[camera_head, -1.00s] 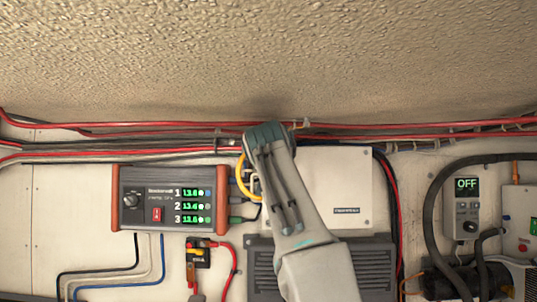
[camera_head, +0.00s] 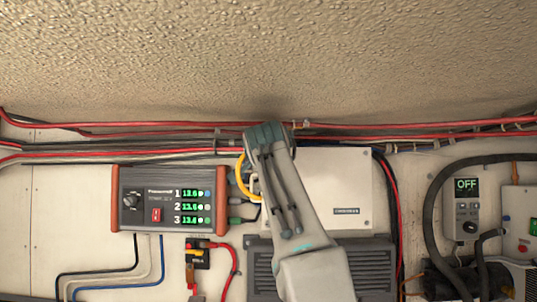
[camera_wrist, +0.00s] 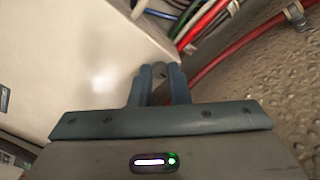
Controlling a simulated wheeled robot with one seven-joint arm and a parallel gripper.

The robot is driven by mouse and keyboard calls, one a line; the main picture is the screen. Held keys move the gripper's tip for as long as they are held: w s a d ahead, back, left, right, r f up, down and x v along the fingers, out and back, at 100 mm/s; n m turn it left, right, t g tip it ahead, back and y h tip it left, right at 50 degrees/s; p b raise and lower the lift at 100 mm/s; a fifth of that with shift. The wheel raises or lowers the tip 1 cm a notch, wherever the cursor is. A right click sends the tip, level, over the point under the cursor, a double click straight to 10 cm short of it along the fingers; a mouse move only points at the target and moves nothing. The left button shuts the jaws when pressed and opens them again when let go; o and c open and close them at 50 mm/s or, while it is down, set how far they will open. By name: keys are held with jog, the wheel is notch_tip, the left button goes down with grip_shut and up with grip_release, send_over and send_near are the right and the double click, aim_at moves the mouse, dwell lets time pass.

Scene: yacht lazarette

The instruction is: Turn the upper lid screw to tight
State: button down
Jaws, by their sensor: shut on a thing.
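In the wrist view the two dark blue fingers of my gripper (camera_wrist: 158,84) are closed in on a small dark grey piece, the upper lid screw (camera_wrist: 160,69), at the edge of the pale lid (camera_wrist: 75,65). The fingers hide most of the screw, so its turn position cannot be read. In the head view the lid (camera_head: 335,175) is a cream box front with a small label. My arm covers its left part, and my gripper (camera_head: 262,135) is at its upper left corner. The screw is hidden there.
Red and black cables (camera_head: 400,135) run along the wall just above the lid. A yellow cable (camera_head: 242,178) loops close to the left of my gripper. A three-channel charger (camera_head: 165,198) is on the left. A control unit reading OFF (camera_head: 467,208) is on the right.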

dwell(0.3)
jog(key=c, duration=1.4)
grip_release()
jog(key=shift+o, duration=0.2)
jog(key=shift+s, duration=0.15)
jog(key=s+a+b, duration=0.1)
jog(key=s+b, duration=0.6)
jog(key=s, duration=0.6)
jog(key=shift+s+a, duration=0.15)
jog(key=shift+s, duration=0.1)
